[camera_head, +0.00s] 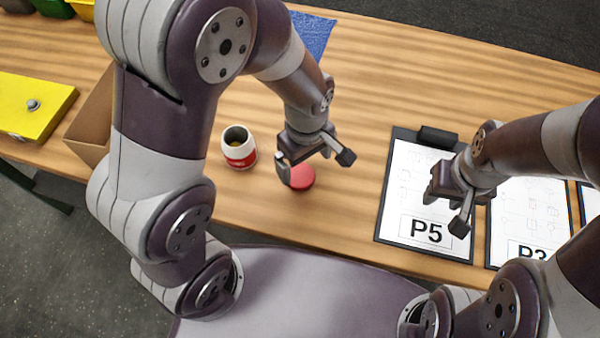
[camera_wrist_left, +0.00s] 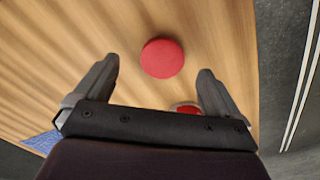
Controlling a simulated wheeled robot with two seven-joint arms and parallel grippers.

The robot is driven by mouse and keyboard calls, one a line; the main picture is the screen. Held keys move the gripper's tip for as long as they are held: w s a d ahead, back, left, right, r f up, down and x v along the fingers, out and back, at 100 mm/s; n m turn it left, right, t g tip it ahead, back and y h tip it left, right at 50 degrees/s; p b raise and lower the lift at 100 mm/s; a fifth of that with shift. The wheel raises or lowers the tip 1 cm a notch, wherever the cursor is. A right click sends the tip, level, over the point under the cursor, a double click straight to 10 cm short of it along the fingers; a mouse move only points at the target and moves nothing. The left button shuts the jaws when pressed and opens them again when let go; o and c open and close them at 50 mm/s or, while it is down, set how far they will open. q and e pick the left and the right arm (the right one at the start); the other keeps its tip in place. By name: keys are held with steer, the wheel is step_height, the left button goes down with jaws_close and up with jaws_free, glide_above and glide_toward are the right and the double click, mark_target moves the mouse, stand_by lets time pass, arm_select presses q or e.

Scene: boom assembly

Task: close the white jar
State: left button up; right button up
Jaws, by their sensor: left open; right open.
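The white jar (camera_head: 239,148) with a red label stands upright on the wooden table, its top open. A round red lid (camera_head: 300,177) lies flat on the table to the right of the jar, partly hidden by my left gripper. My left gripper (camera_head: 315,160) is open and empty above the lid. In the left wrist view the lid (camera_wrist_left: 162,58) lies beyond the fingertips, and part of a red object (camera_wrist_left: 186,108) shows near the right finger. My right gripper (camera_head: 448,212) is open and empty above the P5 clipboard.
Clipboards marked P5 (camera_head: 425,232) and P3 (camera_head: 526,250) lie at the right. A cardboard box (camera_head: 92,125) and a yellow case (camera_head: 32,105) are at the left. A blue sheet (camera_head: 312,33) lies at the back.

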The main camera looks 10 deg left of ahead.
mark_target(302, 177)
arm_select(q)
steer(key=f, duration=0.5)
steer(key=shift+a+f, duration=0.1)
steer(key=shift+a, duration=0.2)
steer(key=shift+s, duration=0.1)
steer(key=c, duration=1.1)
